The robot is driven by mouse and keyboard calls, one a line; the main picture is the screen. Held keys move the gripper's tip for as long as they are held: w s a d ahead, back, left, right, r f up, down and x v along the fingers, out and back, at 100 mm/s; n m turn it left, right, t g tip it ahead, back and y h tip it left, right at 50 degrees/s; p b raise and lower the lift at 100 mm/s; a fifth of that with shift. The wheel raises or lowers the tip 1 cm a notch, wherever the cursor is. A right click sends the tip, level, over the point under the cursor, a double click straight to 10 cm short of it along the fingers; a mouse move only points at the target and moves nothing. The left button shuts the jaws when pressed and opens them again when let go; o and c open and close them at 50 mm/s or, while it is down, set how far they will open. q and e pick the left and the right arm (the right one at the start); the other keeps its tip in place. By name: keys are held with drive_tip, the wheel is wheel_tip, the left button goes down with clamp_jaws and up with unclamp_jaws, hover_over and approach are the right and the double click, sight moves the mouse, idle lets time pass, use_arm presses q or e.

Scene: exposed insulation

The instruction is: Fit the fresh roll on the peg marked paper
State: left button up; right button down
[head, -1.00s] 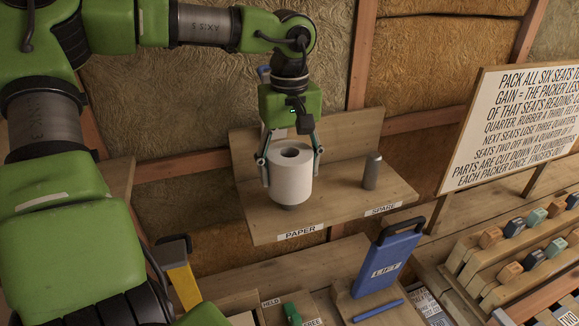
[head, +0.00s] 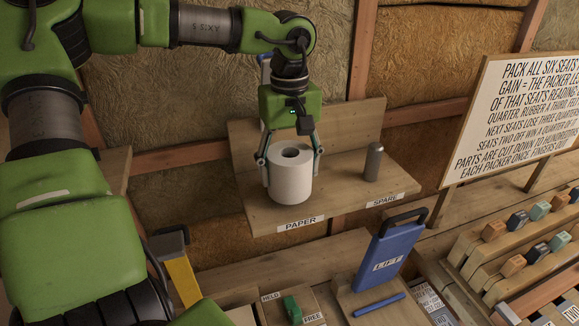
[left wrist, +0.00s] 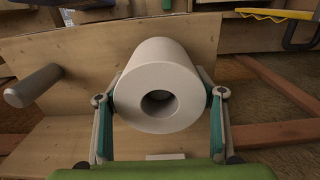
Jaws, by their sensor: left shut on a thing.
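The white paper roll (head: 290,186) is upright at the shelf's left part, behind the PAPER label (head: 300,223). My left gripper (head: 291,166) comes from above and is shut on the roll, one finger on each side. The roll's lower end looks at or very near the shelf board (head: 335,195). The peg marked paper is hidden by the roll, and I cannot tell whether it is inside the core. In the left wrist view, the roll (left wrist: 160,62) shows its open, dark core between the fingers. My right gripper is not in view.
A bare grey peg (head: 374,162) stands to the right behind the SPARE label (head: 386,199); it also shows in the left wrist view (left wrist: 36,84). Below are a blue LIFT board (head: 388,262), a yellow-handled tool (head: 183,280) and racks of coloured blocks (head: 515,225). A sign (head: 520,110) stands right.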

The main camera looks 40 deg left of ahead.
use_arm(q)
drive_tip(key=shift+f+b, duration=0.75)
drive_tip(key=shift+f, duration=0.3)
drive_tip(key=o, duration=1.3)
drive_tip(key=shift+r, duration=0.1)
wheel_tip(320, 180, up, 12)
